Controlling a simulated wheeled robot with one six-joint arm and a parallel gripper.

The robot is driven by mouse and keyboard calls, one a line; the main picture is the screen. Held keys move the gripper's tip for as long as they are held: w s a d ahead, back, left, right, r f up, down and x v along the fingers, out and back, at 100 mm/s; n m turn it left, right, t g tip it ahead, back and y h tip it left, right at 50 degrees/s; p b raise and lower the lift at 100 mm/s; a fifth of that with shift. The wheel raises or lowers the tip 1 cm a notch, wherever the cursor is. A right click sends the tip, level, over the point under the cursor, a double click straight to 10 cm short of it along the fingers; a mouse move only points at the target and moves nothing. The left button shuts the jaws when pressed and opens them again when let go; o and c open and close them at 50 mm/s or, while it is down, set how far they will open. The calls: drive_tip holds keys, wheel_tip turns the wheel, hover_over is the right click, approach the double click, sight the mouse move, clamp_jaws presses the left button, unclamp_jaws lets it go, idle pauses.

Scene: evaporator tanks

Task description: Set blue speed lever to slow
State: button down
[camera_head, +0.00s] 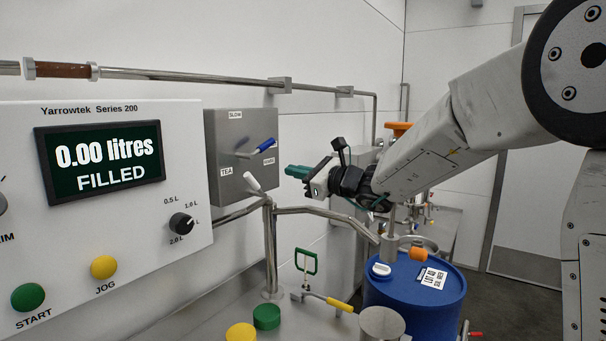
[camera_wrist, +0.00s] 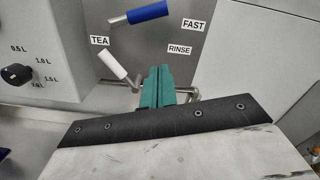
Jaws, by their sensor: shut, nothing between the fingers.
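The blue speed lever (camera_head: 266,145) is on the grey control box (camera_head: 214,142), its handle pointing right and slightly up. In the wrist view the blue handle (camera_wrist: 147,12) is at the top edge, its tip pointing toward the FAST label (camera_wrist: 193,25). A SLOW label (camera_head: 235,114) is at the top of the box. A white lever (camera_head: 252,183) hangs lower, near the TEA label (camera_head: 227,172); it also shows in the wrist view (camera_wrist: 113,65). My gripper (camera_head: 290,170), with green fingers (camera_wrist: 157,72), is shut and empty, to the right of the box and apart from both levers.
The Yarrowtek panel (camera_head: 110,200) with display, dial and buttons is at the left. Steel pipes (camera_head: 325,218) run below the box. A blue drum (camera_head: 415,290) stands below my arm. A RINSE label (camera_wrist: 180,50) is near my fingers in the wrist view.

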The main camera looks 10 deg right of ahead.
drive_tip(key=w+a+r, duration=0.2)
drive_tip(key=a+r, duration=0.2)
idle(0.3)
